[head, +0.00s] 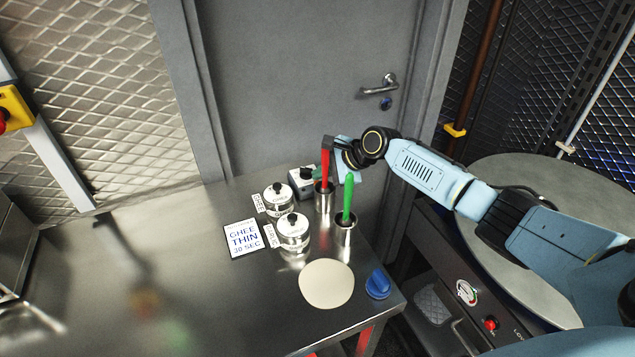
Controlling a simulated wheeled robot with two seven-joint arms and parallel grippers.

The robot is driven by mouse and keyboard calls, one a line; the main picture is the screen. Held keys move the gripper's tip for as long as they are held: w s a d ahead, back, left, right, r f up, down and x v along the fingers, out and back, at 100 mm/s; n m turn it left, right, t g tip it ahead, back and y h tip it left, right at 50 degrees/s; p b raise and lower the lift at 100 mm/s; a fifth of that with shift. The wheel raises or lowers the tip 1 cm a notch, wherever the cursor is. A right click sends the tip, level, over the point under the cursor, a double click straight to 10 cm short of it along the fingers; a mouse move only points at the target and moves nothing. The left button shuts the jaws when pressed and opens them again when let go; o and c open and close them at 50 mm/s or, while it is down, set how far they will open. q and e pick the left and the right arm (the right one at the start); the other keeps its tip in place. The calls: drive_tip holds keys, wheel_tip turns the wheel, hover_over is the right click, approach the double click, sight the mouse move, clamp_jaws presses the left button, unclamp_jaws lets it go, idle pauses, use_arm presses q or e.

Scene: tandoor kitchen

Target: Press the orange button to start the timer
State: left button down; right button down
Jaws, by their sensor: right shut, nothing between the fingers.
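No orange button shows clearly. A small grey box (301,183) with a dark round part stands at the back of the steel table, behind the jars; I cannot tell whether it is the timer. My right gripper (341,161) is shut and empty, above the table's back right. It is right of the box and partly behind a red handle (327,158); I cannot tell whether they touch. My left gripper is not in view.
The red handle and a green handle (348,197) stand in metal cups. Two lidded jars (293,232), a sign (244,238), a pale dough round (327,284) and a blue knob-like object (378,284) share the table (130,280). Its left half is clear.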

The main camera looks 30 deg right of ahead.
drive_tip(key=shift+s+f, duration=0.25)
drive_tip(key=shift+f, duration=0.35)
drive_tip(key=shift+s+f, duration=0.2)
drive_tip(key=shift+f, duration=0.35)
drive_tip(key=shift+s+d+r+p, duration=0.15)
drive_tip(key=shift+r+p, duration=0.15)
drive_tip(key=shift+p, duration=0.4)
drive_tip(key=r+p, duration=0.3)
drive_tip(key=p, duration=0.1)
drive_tip(key=r+p, duration=0.2)
drive_tip(key=shift+w+r, duration=0.3)
drive_tip(key=shift+r, duration=0.05)
idle(0.6)
